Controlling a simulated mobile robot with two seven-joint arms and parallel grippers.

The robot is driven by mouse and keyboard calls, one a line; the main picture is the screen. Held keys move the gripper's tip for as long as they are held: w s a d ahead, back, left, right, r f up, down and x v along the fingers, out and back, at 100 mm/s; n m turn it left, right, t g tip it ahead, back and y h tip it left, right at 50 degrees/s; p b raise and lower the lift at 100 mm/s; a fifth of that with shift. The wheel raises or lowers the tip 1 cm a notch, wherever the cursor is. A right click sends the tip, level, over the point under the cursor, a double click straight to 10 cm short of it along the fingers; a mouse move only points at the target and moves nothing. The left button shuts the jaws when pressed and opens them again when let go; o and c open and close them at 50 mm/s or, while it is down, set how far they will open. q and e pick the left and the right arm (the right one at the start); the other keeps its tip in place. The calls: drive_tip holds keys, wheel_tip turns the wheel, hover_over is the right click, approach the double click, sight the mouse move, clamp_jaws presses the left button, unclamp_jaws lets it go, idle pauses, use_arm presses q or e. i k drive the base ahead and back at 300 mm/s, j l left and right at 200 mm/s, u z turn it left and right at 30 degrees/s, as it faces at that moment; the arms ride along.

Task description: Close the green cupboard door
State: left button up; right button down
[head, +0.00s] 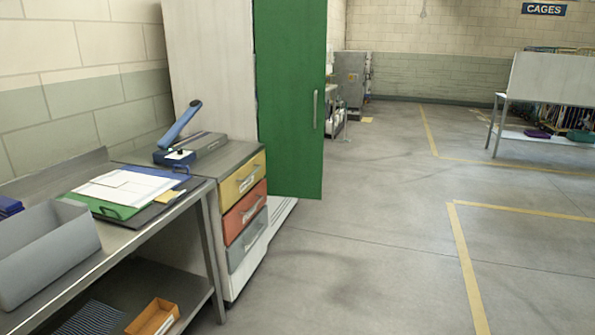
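The green cupboard door (290,100) stands in the upper middle of the head view. It has a vertical metal handle (315,108) near its right edge. The door belongs to a tall pale cupboard (208,60) against the left wall. The door appears swung out from the cupboard, but its opening angle is hard to judge, and the inside of the cupboard is hidden behind it. Neither of my grippers shows in the head view.
A drawer unit (243,207) stands in front of the cupboard, with a blue-armed device (190,140) on top. A metal bench (150,226) with papers and a grey bin (45,253) fills the lower left. Grey floor (375,230) with yellow lines is clear to the right.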

sight(291, 35)
drive_tip(key=i+z, duration=0.35)
drive_tip(key=i, duration=1.2)
drive_tip(key=l, duration=0.05)
